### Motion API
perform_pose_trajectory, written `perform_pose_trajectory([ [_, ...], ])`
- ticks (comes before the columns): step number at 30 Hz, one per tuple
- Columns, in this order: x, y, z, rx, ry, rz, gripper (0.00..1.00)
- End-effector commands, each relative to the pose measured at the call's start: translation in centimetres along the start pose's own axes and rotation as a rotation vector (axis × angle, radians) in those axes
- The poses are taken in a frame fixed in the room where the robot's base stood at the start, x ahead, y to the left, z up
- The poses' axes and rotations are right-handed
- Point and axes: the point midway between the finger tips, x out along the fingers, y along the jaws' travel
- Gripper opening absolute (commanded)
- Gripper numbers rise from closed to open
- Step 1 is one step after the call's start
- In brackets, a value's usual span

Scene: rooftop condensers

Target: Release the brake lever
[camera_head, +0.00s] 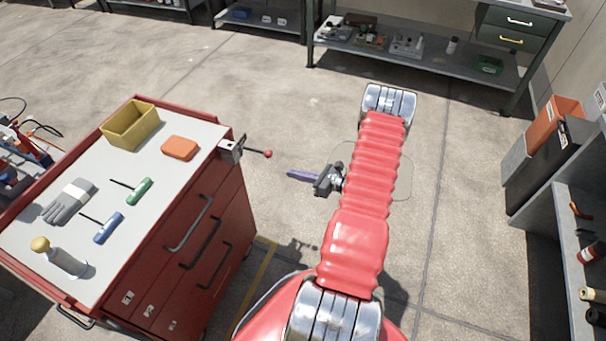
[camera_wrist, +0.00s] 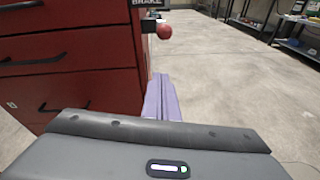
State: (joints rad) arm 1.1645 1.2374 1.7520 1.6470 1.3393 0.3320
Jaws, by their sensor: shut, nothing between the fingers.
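The brake lever (camera_head: 256,152) is a short rod with a red ball knob, sticking out to the right from a grey bracket at the right edge of the red tool cart. In the wrist view the red knob (camera_wrist: 164,32) shows just above and beyond my fingers, beside a dark plate reading "BRAKE" (camera_wrist: 147,3). My gripper (camera_head: 292,174) has purple fingers, shut and empty, pointing left toward the cart. It is right of the knob and apart from it. The fingers also show in the wrist view (camera_wrist: 158,97).
The red cart (camera_head: 215,240) carries a yellow bin (camera_head: 131,125), an orange box (camera_head: 180,148), gloves (camera_head: 69,200), two T-handle tools and a bottle (camera_head: 60,258). A shelf (camera_head: 570,230) stands at right and a workbench (camera_head: 420,65) at the back. The floor between is clear.

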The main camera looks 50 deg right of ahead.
Motion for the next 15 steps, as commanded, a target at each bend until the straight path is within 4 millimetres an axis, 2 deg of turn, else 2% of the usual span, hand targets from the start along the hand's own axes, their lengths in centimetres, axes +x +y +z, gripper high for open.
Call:
perform_pose_trajectory([
  [11,6.0,0.1,0.0,-0.001,0.001,0.003,0.0],
  [15,6.1,0.0,2.1,-0.003,0.0,0.0,0.0],
])
